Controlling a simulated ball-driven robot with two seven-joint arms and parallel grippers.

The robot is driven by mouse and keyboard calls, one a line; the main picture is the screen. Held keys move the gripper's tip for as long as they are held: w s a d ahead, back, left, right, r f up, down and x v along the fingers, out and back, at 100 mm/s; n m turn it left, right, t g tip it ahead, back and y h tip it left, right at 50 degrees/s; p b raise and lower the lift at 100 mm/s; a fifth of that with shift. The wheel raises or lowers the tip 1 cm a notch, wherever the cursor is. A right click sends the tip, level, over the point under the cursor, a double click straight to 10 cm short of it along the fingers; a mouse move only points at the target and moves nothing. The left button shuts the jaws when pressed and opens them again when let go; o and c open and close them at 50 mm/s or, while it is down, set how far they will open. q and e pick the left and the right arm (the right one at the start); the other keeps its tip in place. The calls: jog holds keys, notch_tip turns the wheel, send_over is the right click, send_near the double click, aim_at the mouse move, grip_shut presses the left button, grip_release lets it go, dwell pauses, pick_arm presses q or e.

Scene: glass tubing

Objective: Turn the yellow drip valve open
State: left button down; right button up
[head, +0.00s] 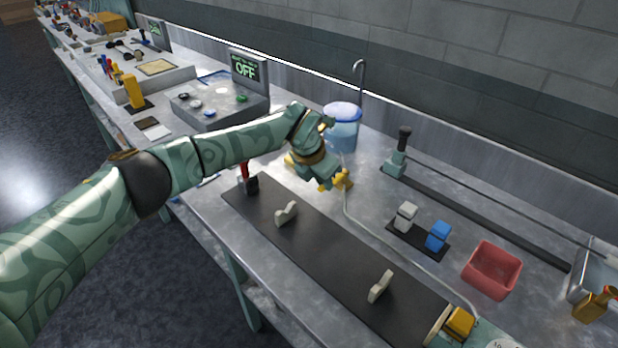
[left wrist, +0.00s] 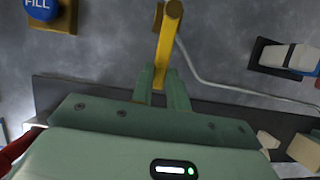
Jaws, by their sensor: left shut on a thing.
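The yellow drip valve (head: 345,180) is on the bench near its middle, partly hidden by my gripper. In the left wrist view its yellow bar-shaped handle (left wrist: 168,40) points away from me, with its near end between my fingers. My left gripper (left wrist: 163,88) is shut on that handle; in the head view the left gripper (head: 334,181) reaches it from the upper left. A clear tube (head: 375,234) runs from beside the valve toward the lower right.
A blue water container (head: 343,131) stands behind the gripper. A blue FILL button (left wrist: 41,8) shows at the left wrist view's top left. A dark strip with pale supports (head: 381,287) lies in front. White and blue blocks (head: 438,236) and a red tray (head: 491,270) are right.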

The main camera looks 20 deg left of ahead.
pick_arm(q)
jog(key=shift+r, duration=0.15)
pick_arm(e)
jog(key=shift+d, duration=0.35)
pick_arm(q)
jog(key=c, duration=1.4)
grip_release()
jog(key=shift+o, duration=0.2)
